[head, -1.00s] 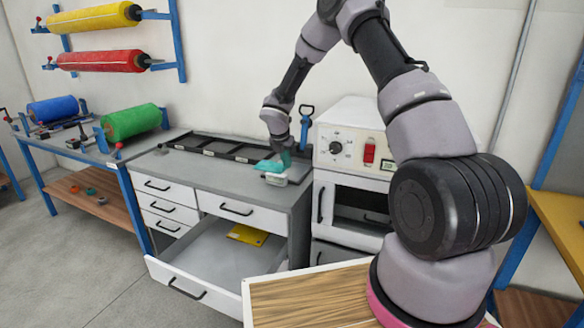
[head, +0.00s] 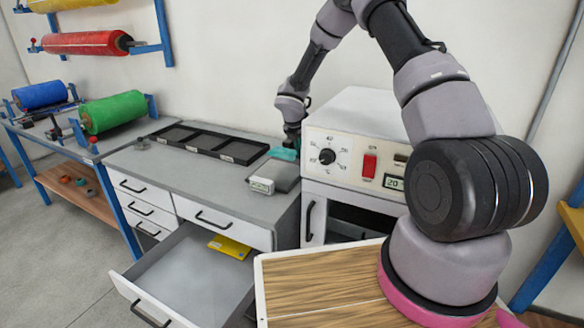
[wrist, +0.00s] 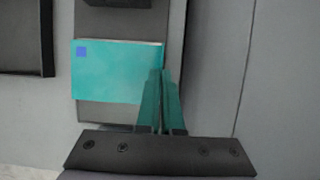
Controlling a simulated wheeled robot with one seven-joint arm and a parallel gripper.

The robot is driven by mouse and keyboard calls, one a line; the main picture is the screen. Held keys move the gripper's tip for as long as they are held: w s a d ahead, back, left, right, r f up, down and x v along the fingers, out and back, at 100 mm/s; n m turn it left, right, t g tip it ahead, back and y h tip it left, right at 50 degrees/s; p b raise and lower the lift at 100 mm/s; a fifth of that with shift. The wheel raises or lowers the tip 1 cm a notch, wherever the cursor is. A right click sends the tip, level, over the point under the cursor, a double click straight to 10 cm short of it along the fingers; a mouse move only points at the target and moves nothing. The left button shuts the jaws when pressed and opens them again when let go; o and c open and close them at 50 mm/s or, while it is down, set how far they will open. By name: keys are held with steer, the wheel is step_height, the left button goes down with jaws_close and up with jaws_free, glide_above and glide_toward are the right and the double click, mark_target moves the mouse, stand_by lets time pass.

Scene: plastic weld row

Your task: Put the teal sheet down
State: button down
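The teal sheet (wrist: 110,72) is a flat teal piece with a small blue square in one corner. My gripper (wrist: 161,75) has its two narrow, teal-looking fingers close together at the sheet's right edge, and they look shut on it. In the head view the sheet (head: 284,154) is a small teal patch below my gripper (head: 292,142), at the far end of a grey flat plate (head: 280,174) on the bench. In the wrist view the sheet lies over this plate (wrist: 105,115). I cannot tell whether it touches the plate.
A black compartment tray (head: 211,141) lies left of the plate. A small pale box (head: 262,185) sits at the plate's near end. A white oven-like unit (head: 350,140) with a dial stands close on the right. Below, an open drawer (head: 190,265) holds a yellow item (head: 229,247).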

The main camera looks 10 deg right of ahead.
step_height(320, 180, down, 7)
steer(key=shift+f, duration=0.15)
steer(key=shift+f, duration=0.1)
stand_by(0.3)
steer(key=c, duration=1.1)
jaws_free()
steer(key=shift+o, duration=0.2)
steer(key=v, duration=1.2)
steer(key=shift+s, duration=0.1)
